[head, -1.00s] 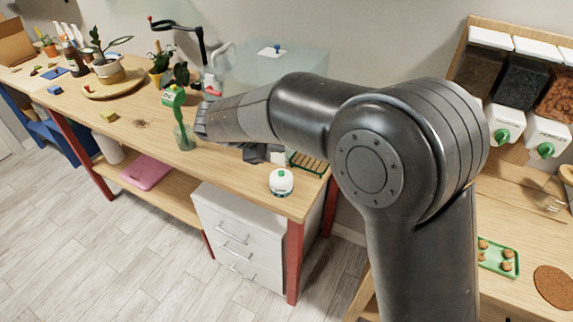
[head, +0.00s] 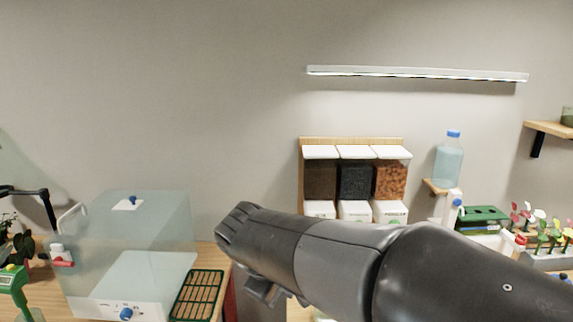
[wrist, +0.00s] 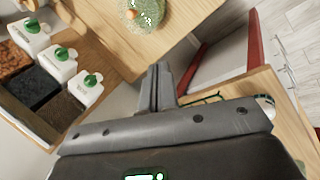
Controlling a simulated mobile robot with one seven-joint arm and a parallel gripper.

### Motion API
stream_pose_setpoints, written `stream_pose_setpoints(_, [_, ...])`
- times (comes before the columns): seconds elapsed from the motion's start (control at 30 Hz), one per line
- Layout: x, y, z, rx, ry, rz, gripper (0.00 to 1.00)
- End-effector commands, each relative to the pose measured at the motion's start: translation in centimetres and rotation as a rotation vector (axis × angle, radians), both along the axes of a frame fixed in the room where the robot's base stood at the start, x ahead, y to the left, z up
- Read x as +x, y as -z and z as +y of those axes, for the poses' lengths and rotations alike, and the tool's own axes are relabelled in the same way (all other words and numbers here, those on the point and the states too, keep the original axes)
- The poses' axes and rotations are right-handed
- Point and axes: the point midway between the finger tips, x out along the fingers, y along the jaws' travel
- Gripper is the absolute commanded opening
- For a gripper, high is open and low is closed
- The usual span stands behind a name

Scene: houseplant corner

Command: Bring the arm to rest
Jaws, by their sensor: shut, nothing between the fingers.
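My gripper (wrist: 160,80) shows in the wrist view with its fingers together and nothing between them. It points out over the gap between two wooden surfaces. In the head view my arm reaches in from the lower right, and my gripper (head: 264,290) hangs small and dark under its far end. It is in front of the space between the clear box (head: 130,250) and the dispensers (head: 355,180). No contact with anything shows.
A green slatted tray (head: 198,294) lies beside the clear box. In the wrist view, dispensers with green knobs (wrist: 60,66) stand left, a round glass dish (wrist: 140,14) is at the top, and a red table leg (wrist: 254,36) is right. A bottle (head: 448,162) stands right in the head view.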

Motion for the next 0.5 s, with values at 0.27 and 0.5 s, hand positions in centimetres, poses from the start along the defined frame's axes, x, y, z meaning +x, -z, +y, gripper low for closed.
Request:
stream_pose_setpoints(0.27, [-5.9,-0.8,-8.9,0.269,0.353,-0.07,0.0])
stream_pose_setpoints(0.5, [-11.2,-0.1,-13.4,0.51,0.633,-0.156,0.0])
